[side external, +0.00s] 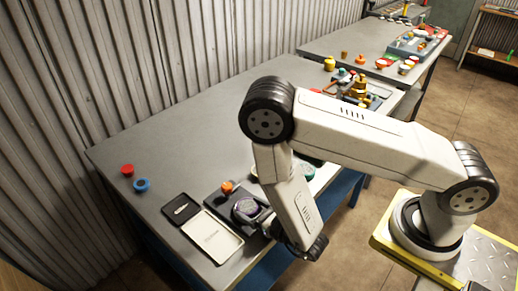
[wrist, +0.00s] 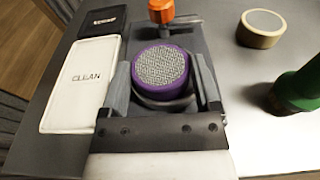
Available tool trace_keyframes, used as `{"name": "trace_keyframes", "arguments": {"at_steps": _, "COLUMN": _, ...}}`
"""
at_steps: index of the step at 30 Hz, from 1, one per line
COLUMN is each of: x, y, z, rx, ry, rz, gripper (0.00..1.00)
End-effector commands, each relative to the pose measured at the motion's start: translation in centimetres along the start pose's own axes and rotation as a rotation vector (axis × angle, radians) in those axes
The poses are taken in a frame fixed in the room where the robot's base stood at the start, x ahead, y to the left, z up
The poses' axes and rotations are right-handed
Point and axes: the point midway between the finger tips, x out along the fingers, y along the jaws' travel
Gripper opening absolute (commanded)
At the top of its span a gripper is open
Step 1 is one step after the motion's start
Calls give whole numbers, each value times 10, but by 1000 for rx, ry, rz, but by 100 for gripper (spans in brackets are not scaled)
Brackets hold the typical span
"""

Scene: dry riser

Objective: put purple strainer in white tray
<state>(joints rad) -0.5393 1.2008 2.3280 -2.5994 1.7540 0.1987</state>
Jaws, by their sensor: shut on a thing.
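The purple strainer (wrist: 161,71) is a round purple ring with a grey mesh face. My gripper (wrist: 165,88) is shut on it, with a finger on each side of the ring. In the side view the strainer (side external: 245,207) shows at the end of my arm, near the table's front edge, over or on a dark grey block or tray. The white tray (wrist: 78,83), marked "CLEAN", lies just left of my gripper in the wrist view and looks empty. It also shows in the side view (side external: 211,238). I cannot tell whether the strainer touches what is under it.
A black tray (wrist: 101,21) adjoins the white one. An orange knob (wrist: 161,10) stands just beyond the strainer. A tan ring with a pale face (wrist: 262,27) and a green object (wrist: 298,88) are at right. Red (side external: 127,170) and blue (side external: 141,185) pieces lie on the table's left.

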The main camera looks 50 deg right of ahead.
Motion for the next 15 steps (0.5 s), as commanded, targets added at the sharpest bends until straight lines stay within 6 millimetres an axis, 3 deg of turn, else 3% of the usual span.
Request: {"name": "trace_keyframes", "arguments": {"at_steps": 15, "x": -2, "y": 0, "z": 17, "rx": 1, "ry": -3, "rz": 0, "gripper": 10}}
